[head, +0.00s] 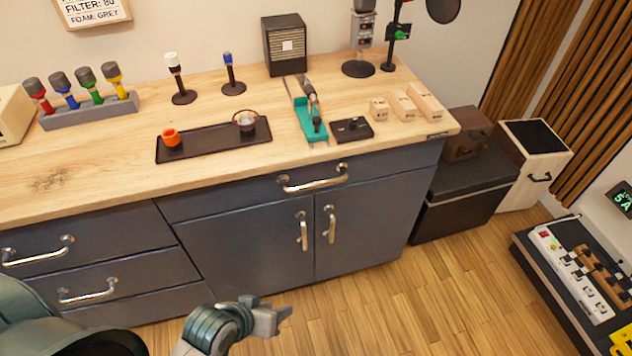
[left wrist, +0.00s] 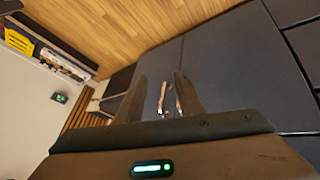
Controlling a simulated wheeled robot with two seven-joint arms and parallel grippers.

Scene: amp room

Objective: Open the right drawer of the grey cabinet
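The grey cabinet (head: 245,235) has a wide right drawer (head: 225,199) above two doors. The drawer is shut, with a silver bar handle (head: 313,184) on its front. My left gripper (head: 270,312) is low in the head view, in front of the cabinet and below the drawer handle, apart from it. In the left wrist view its two fingers (left wrist: 160,97) stand apart, with silver door handles (left wrist: 163,98) showing in the gap behind. The gripper is open and holds nothing. My right gripper is not in view.
Two vertical handles (head: 303,231) stick out from the doors below. Left drawers (head: 110,240) are shut. The wooden worktop (head: 70,180) carries a dark tray (head: 205,144), microphones and small blocks. Dark cases (head: 462,190) stand right of the cabinet. The floor (head: 400,310) in front is clear.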

